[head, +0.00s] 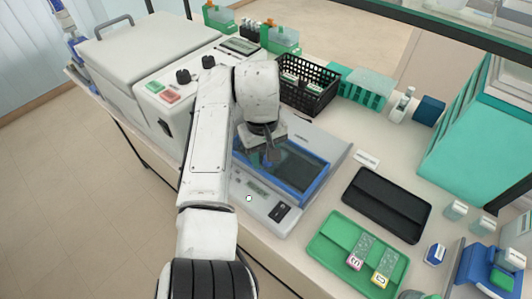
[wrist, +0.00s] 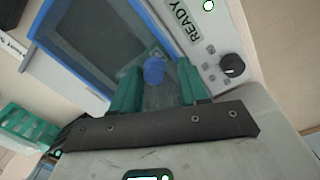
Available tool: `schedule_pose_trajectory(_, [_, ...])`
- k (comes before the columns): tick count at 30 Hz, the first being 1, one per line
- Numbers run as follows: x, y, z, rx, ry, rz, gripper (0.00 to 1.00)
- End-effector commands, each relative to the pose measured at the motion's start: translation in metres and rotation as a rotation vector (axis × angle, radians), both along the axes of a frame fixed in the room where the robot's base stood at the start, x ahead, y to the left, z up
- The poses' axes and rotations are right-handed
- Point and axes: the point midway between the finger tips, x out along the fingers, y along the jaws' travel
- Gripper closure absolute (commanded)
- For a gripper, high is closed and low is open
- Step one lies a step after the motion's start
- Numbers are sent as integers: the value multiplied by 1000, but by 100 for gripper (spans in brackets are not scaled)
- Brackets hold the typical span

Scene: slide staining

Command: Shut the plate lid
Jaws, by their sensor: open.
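The plate lid has a blue frame (head: 312,191) around a dark see-through pane and lies about flat over the white plate unit (head: 323,146). Its frame also shows in the wrist view (wrist: 68,70). A round blue knob (wrist: 154,70) sits at the lid's near part. My gripper (head: 270,160) is over the lid, fingers down. In the wrist view its two teal fingers (wrist: 160,77) are apart, one on each side of the knob; I cannot tell whether they touch it. My arm and gripper hide the lid's left part in the head view.
A black tray (head: 388,203) and a green tray with two slides (head: 335,228) lie to the right. A black basket (head: 307,90) stands behind the unit. A large grey machine (head: 158,65) stands to the left. The unit's panel shows READY in the wrist view (wrist: 184,20).

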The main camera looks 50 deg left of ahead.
Motion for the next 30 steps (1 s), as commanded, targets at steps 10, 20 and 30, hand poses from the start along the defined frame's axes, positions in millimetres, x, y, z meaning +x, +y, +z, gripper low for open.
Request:
schedule_pose_trajectory(10, [2,0,4,3,-3,-3,53])
schedule_pose_trajectory(20, [-1,1,59,5,-5,-2,53])
schedule_pose_trajectory(30, [-5,2,104,2,-1,-1,53])
